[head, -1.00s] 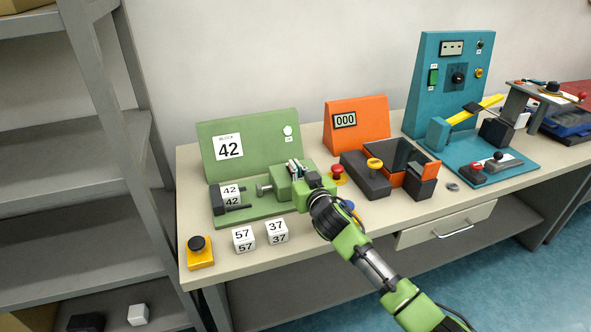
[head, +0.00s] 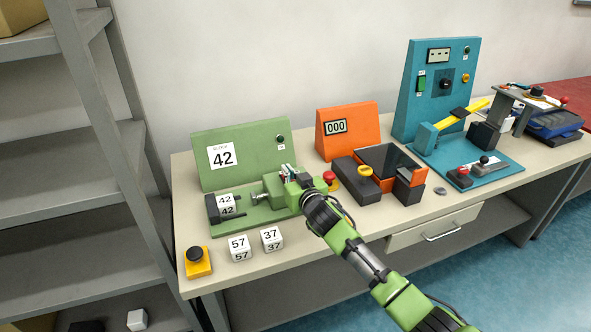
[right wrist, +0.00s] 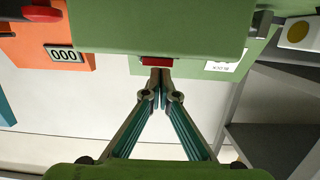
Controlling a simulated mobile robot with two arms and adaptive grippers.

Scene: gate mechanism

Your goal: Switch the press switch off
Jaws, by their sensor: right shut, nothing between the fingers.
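The green press (head: 250,212) stands at the left of the table, with a back panel (head: 205,165) marked 42. A white block marked 42 (head: 227,204) sits in its dark holder, facing the grey ram. A small round lamp (head: 280,139) on the panel is dark. In the right wrist view a red switch (right wrist: 157,61) shows on the green housing (right wrist: 160,25). My right gripper (right wrist: 157,76) is shut and empty, its fingertips at the red switch; I cannot tell if they touch. In the head view the right gripper (head: 288,172) is at the press's green housing. My left gripper is not in view.
White blocks 57 (head: 239,248) and 37 (head: 272,239) and a yellow box with a black button (head: 197,262) lie in front. A red button (head: 329,177) and the orange station (head: 348,130) stand right of the press. The teal station (head: 436,95) is further right.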

